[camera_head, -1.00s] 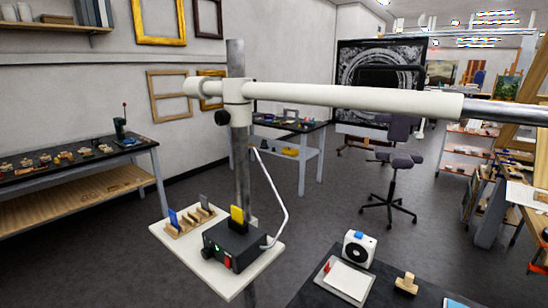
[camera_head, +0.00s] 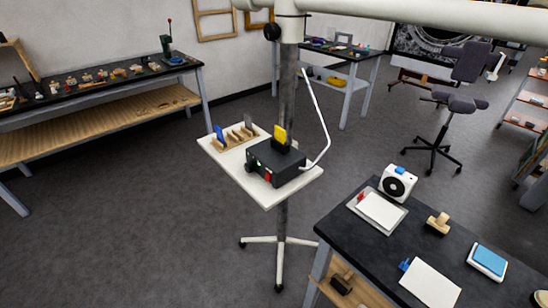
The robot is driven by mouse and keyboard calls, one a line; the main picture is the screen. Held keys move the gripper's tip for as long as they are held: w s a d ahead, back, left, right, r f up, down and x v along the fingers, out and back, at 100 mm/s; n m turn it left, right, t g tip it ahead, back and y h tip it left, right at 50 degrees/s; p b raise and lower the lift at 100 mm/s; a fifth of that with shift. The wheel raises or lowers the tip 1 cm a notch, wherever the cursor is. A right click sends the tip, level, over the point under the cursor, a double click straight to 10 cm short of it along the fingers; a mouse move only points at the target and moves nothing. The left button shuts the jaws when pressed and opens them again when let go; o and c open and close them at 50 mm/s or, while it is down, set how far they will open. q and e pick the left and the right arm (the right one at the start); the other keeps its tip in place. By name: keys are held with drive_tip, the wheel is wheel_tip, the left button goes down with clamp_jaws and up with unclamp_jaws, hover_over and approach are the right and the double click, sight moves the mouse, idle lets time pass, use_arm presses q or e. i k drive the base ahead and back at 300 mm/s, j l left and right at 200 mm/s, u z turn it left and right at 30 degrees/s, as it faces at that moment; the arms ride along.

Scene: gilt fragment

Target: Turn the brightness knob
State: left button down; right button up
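A black control box (camera_head: 275,160) sits on a white tray (camera_head: 308,178) fixed to a metal pole. A dark round knob (camera_head: 250,168) shows at the left end of its front face; I cannot read any label, so whether it is the brightness knob is unclear. A small green light and a red switch (camera_head: 267,177) are on the same face. Neither of my grippers is in view.
The pole (camera_head: 287,95) rises past the tray. A dark table (camera_head: 340,222) with a white device (camera_head: 397,182) and papers is at right. Open floor (camera_head: 130,220) lies left of the tray.

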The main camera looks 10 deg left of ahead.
sight(249, 167)
drive_tip(key=u, duration=1.7)
drive_tip(key=i+j+u, duration=0.1)
drive_tip(key=i, duration=1.05)
drive_tip(key=i+z, duration=0.15)
drive_tip(key=i, duration=0.5)
drive_tip(key=i+j+z, duration=0.2)
drive_tip(key=i, duration=0.45)
drive_tip(key=i+j+z, duration=0.15)
drive_tip(key=i, duration=0.5)
